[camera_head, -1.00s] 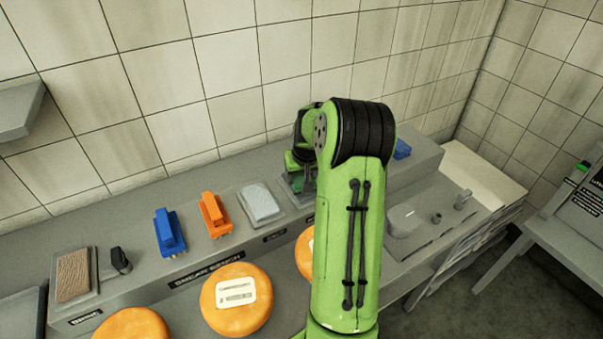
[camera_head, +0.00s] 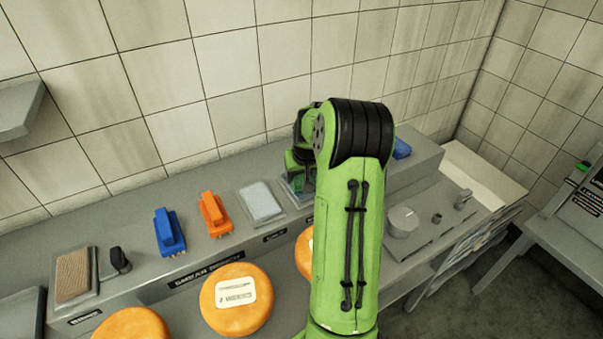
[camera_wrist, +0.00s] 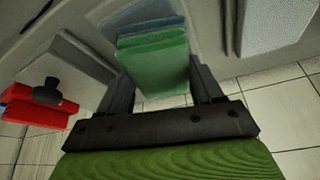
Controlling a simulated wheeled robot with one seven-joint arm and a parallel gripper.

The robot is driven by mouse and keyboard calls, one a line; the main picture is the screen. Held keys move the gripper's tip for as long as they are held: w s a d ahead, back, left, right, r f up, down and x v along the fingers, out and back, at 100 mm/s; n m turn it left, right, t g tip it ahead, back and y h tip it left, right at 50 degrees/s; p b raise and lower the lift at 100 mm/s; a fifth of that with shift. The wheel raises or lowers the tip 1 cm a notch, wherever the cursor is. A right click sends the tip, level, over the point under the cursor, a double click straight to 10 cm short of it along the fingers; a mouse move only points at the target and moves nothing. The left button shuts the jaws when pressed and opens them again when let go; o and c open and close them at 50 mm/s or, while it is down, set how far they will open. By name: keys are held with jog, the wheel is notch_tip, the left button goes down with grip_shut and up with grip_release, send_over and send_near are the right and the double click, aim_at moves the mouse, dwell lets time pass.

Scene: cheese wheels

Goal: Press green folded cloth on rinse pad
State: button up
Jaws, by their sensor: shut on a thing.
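The green folded cloth (camera_wrist: 160,68) is between my gripper's two fingers (camera_wrist: 163,85) in the wrist view, and the gripper is shut on it. A blue-grey flat pad (camera_wrist: 150,28), perhaps the rinse pad, lies just beyond the cloth's far edge on a pale grey plate. I cannot tell whether the cloth touches it. In the head view, a bluish edge of that pad (camera_head: 291,188) shows beside my arm. My arm hides most of the gripper and cloth there.
A pale textured pad (camera_head: 262,202) lies to the left on the bench. Orange (camera_head: 214,214) and blue (camera_head: 169,232) brushes and a brown pad (camera_head: 75,274) are further left. Orange cheese wheels (camera_head: 236,298) stand in front. A red object (camera_wrist: 38,108) shows left in the wrist view.

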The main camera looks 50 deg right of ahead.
jog(key=shift+s, duration=0.1)
notch_tip(320, 180, up, 7)
jog(key=p, duration=0.5)
dwell(0.4)
